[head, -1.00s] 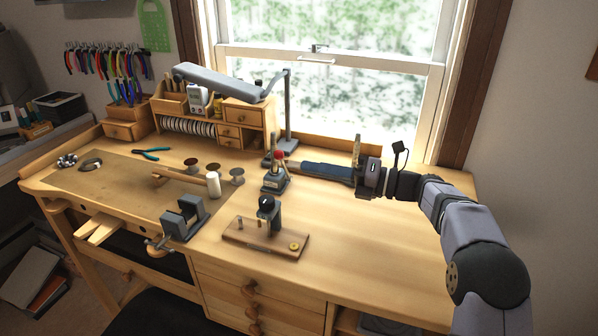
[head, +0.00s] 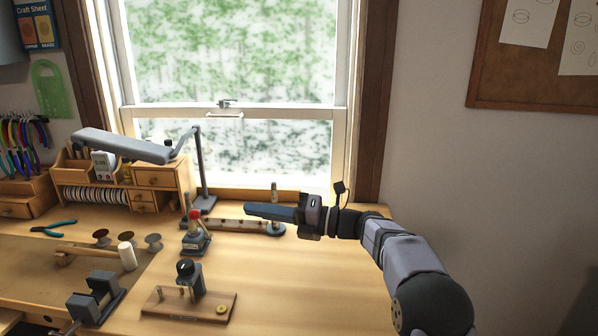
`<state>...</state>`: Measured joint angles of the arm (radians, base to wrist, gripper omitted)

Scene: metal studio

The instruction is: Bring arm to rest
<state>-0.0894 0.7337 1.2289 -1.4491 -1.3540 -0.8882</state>
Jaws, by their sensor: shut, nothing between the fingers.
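My gripper (head: 250,210) is at the left end of my arm, which reaches in from the right over the back right of the wooden bench (head: 330,285). Its dark blue-grey fingers are together, point left and hold nothing. They are in front of part of a long wooden strip with dark holes (head: 228,222) and a small stand with an upright metal piece (head: 275,229). The gap between the gripper and the bench surface is hard to judge.
A red-topped tool (head: 195,230) stands left of my fingertips. A wooden board with a small press (head: 186,306) lies nearer the front. A grey lamp (head: 125,146) and small drawers (head: 157,180) are at the back left. The front right bench top is clear.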

